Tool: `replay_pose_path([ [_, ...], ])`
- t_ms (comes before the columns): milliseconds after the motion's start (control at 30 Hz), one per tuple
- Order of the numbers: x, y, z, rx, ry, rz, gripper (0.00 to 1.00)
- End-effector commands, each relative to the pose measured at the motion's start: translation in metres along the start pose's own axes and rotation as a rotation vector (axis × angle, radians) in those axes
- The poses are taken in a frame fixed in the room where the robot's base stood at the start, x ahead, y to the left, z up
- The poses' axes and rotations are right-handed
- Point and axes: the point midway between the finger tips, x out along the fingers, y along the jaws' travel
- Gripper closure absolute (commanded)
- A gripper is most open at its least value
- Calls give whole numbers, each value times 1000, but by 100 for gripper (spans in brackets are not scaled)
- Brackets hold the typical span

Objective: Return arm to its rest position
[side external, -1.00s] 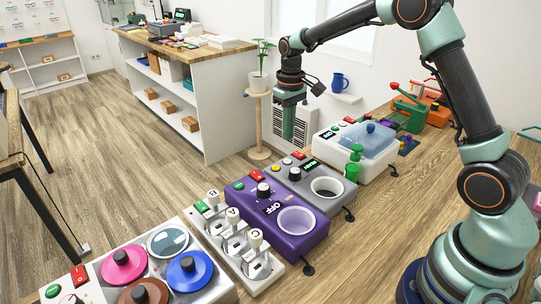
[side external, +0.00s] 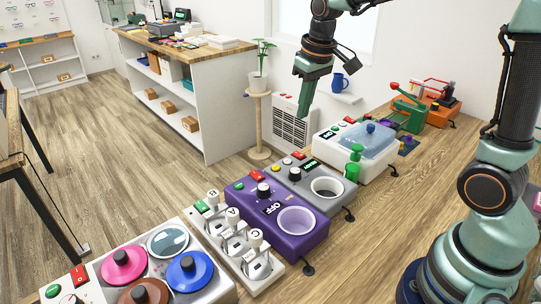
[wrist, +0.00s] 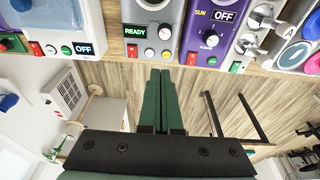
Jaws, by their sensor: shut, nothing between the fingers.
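My gripper (side external: 306,112) hangs in the air above and behind the row of machines on the bench, its green fingers pointing down. In the wrist view the two green fingers of my gripper (wrist: 160,75) lie side by side, closed together with nothing between them. My arm reaches in from the right side of the side external view, its upper part cut off by the top edge of the picture. My gripper touches nothing that I can see.
The bench holds a white machine with a clear blue lid (side external: 370,140), a grey machine (side external: 300,175), a purple machine (side external: 300,246), a lever unit (side external: 262,268) and a coloured-disc machine (side external: 215,292). Green and orange devices (side external: 436,110) stand farther back. A potted plant (side external: 258,80) stands behind.

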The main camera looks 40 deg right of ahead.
Motion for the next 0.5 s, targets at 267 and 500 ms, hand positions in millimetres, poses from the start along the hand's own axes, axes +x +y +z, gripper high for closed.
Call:
replay_pose_path([
  [267, -40, -16, 57, 0, 141, -1, 100],
  [500, -48, -25, 102, 1, 246, -8, 100],
])
